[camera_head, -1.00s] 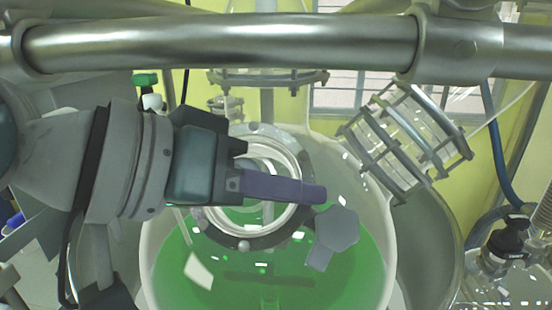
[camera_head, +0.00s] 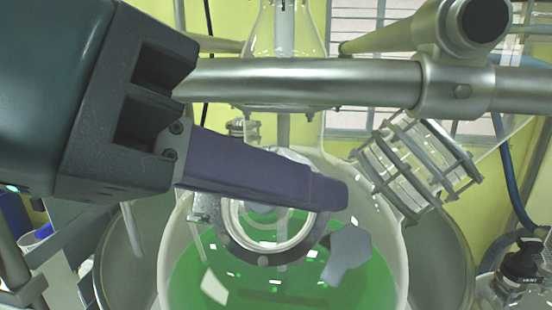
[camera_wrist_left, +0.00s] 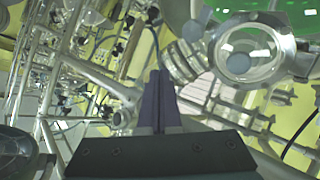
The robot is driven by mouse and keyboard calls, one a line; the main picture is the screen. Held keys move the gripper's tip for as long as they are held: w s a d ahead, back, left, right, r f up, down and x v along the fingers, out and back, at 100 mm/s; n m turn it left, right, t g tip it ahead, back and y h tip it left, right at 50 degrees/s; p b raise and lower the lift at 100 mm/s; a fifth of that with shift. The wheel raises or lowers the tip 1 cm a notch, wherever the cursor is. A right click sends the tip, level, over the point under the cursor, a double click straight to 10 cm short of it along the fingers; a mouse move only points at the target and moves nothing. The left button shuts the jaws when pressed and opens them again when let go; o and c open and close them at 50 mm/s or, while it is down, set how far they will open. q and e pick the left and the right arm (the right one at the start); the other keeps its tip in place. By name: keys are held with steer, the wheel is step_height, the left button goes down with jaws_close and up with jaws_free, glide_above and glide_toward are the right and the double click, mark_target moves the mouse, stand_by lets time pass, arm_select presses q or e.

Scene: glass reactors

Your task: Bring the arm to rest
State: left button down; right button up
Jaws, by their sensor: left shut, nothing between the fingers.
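My left gripper (camera_head: 330,193) comes in from the left in the head view, large and close to the camera. Its dark purple fingers are shut together with nothing between them. In the head view they cross in front of the open round neck of the glass reactor (camera_head: 180,270), which holds green liquid. In the left wrist view the shut fingers (camera_wrist_left: 158,78) point up the picture, with the round glass neck (camera_wrist_left: 248,55) to their right. I see no contact between fingers and glass. My right gripper is not in view.
A thick metal bar (camera_head: 310,82) runs across behind my left gripper, with a clamp (camera_head: 452,90) on it at the right. A caged glass fitting (camera_head: 415,165) sits right of the neck. A blue hose (camera_head: 508,175) hangs at the far right. Metal frames crowd the wrist view's left.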

arm_select(q)
steer(key=s+a+f+n+g+y+p, duration=0.1)
steer(key=s+a+f+y, duration=0.4)
steer(key=a, duration=0.5)
steer(key=s+a+f+n+g+y+p, duration=0.2)
steer(key=s+a+f+y+p, duration=0.3)
steer(key=a, duration=0.5)
step_height(320, 180, down, 4)
steer(key=shift+s+r+n, duration=0.2)
steer(key=shift+s+n, duration=0.2)
steer(key=shift+s, duration=0.8)
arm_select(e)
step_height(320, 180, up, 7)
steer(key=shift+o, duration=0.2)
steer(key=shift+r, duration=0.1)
